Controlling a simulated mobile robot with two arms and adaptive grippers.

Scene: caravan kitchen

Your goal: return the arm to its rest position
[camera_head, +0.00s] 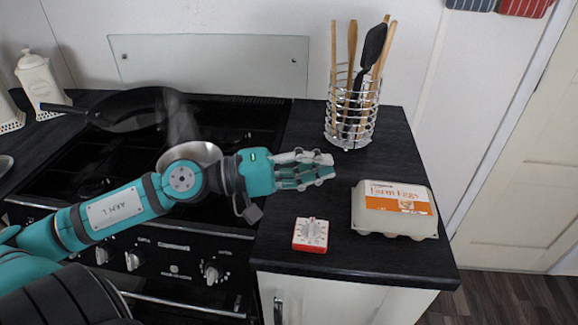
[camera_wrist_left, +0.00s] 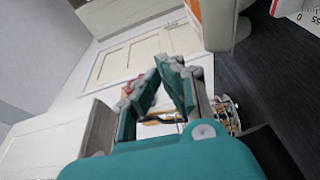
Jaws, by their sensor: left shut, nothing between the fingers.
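My left arm, teal and marked "ARM L", comes in from the left of the head view and reaches across the cooker front. My left gripper (camera_head: 328,168) is shut and empty above the black worktop, left of the egg box and behind the timer. In the left wrist view its fingers (camera_wrist_left: 168,72) come together at the tips with nothing between them. My right gripper is in neither view.
A white and red timer (camera_head: 311,234) and an egg box (camera_head: 394,209) lie on the worktop (camera_head: 285,263). A wire utensil holder (camera_head: 350,128) stands behind. A frying pan (camera_head: 135,107) and a steaming metal pot (camera_head: 203,152) are on the cooker.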

